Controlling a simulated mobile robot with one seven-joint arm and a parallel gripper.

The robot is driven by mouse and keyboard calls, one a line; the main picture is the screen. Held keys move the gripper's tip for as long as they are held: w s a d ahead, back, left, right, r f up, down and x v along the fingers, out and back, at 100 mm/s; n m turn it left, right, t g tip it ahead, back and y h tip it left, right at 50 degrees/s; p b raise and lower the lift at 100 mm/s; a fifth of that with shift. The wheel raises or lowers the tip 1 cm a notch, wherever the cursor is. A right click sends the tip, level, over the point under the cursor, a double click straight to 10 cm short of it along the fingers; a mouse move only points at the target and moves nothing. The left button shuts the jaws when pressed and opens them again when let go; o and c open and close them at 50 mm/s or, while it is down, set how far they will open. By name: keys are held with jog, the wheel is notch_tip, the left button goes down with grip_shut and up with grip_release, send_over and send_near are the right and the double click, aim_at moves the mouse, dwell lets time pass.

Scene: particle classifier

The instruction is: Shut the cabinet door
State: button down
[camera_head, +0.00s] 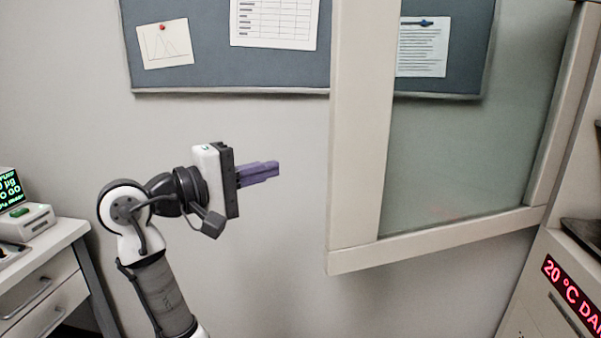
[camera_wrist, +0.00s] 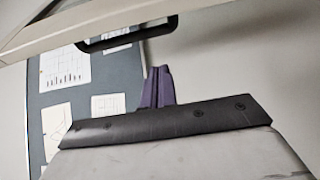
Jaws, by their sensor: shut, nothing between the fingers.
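The cabinet door (camera_head: 361,150) has a pale frame around a clear glass pane. It stands swung open in the right half of the head view, its hinge side at the cabinet (camera_head: 568,130) on the right. In the wrist view the door's frame (camera_wrist: 110,18) crosses the top, with a dark bar handle (camera_wrist: 128,35) on it. My gripper (camera_head: 277,169) is left of the door's free edge, apart from it, with its purple fingers pointing right. The fingers (camera_wrist: 160,75) are together and empty in the wrist view. The handle is not visible in the head view.
A grey pinboard (camera_head: 190,75) with papers hangs on the wall behind. A white drawer unit (camera_head: 45,270) with a small green-lit device (camera_head: 22,215) stands at the left. A red-lit display (camera_head: 572,295) is at the lower right. The space between gripper and door is clear.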

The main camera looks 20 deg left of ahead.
jog(key=p+x, duration=0.2)
jog(key=x, duration=0.8)
jog(key=shift+s+d, duration=0.6)
jog(key=shift+s, duration=0.2)
jog(key=shift+s+d, duration=0.6)
jog(key=shift+s, duration=0.25)
jog(key=shift+p, duration=0.3)
